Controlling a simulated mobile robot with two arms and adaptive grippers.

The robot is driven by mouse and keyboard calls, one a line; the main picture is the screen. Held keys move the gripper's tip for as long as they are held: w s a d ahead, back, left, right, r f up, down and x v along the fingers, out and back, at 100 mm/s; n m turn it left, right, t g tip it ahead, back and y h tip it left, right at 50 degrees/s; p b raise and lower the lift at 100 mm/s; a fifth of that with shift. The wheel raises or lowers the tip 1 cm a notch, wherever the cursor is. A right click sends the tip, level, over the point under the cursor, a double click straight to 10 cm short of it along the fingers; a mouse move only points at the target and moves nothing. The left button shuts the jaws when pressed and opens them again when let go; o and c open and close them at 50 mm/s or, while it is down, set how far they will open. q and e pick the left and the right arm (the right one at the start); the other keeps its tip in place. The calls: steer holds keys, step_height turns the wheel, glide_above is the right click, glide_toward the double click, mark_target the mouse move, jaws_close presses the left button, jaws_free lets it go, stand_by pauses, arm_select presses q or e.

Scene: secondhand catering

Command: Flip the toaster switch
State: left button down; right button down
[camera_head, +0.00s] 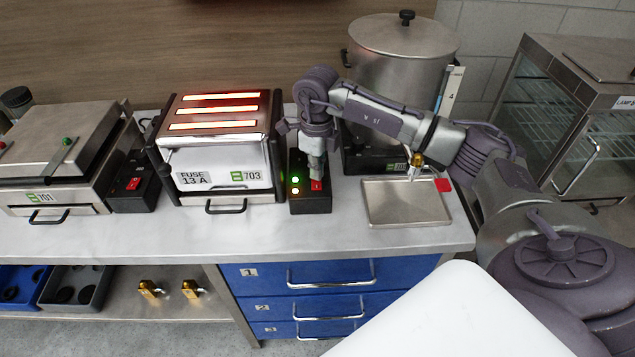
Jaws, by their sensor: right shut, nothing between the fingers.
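The toaster (222,150) stands on the counter with its slots glowing orange. Its front has a "FUSE 13 A" label and a 703 tag. A black switch box (311,205) stands just right of it, with a small red switch (316,186) and lit lamps (295,179), one green and one yellowish. My right gripper (316,175) points down over this box, shut and empty, its tips at or just above the red switch. I cannot tell whether they touch. The gripper hides the back of the box. My left gripper is not in view.
A grill marked 701 (58,160) with its own switch box (134,188) stands at left. A large lidded pot (398,65) is behind my right arm. A shallow metal tray (407,216) lies right of the switch box. A glass cabinet (570,110) is at far right.

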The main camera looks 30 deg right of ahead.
steer(key=shift+s+f, duration=0.1)
steer(key=shift+w+a+r+p, duration=0.1)
steer(key=shift+w+r+p, duration=0.1)
steer(key=shift+r+p, duration=1.95)
steer(key=shift+r, duration=1.35)
steer(key=shift+s, duration=0.1)
steer(key=shift+f, duration=0.1)
